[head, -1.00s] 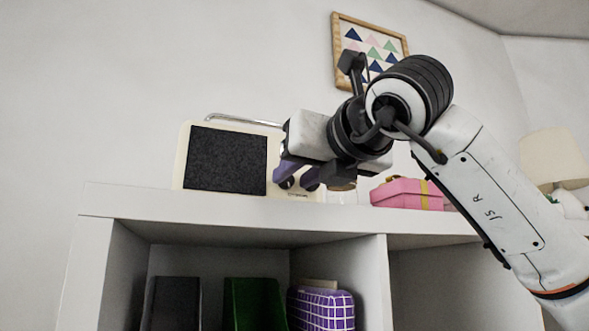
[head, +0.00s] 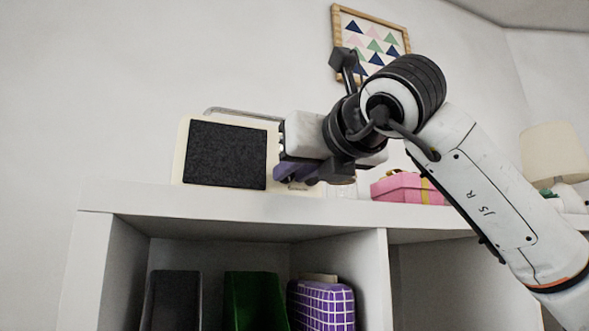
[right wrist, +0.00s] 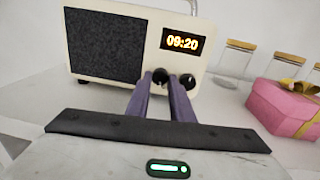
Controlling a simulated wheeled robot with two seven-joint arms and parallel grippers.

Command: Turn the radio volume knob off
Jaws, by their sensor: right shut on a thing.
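The cream radio (head: 180,155) stands on top of the white cabinet, with a dark speaker grille at its left. In the right wrist view the radio (right wrist: 150,55) shows a lit clock display reading 09:20 and two dark knobs below it. My right gripper (head: 292,179) is at the radio's lower right front. In the right wrist view its purple fingers (right wrist: 161,78) are close together around the left knob (right wrist: 160,74), shut on it. The right knob (right wrist: 187,81) is just beside the right finger. The knob's setting cannot be read. My left gripper is not in view.
A pink box (head: 400,187) and glass jars with wooden lids (right wrist: 235,58) stand right of the radio. A lamp (head: 555,155) is farther right. Below the cabinet top (head: 140,197) are open compartments holding a purple checked case (head: 322,306) and dark and green items.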

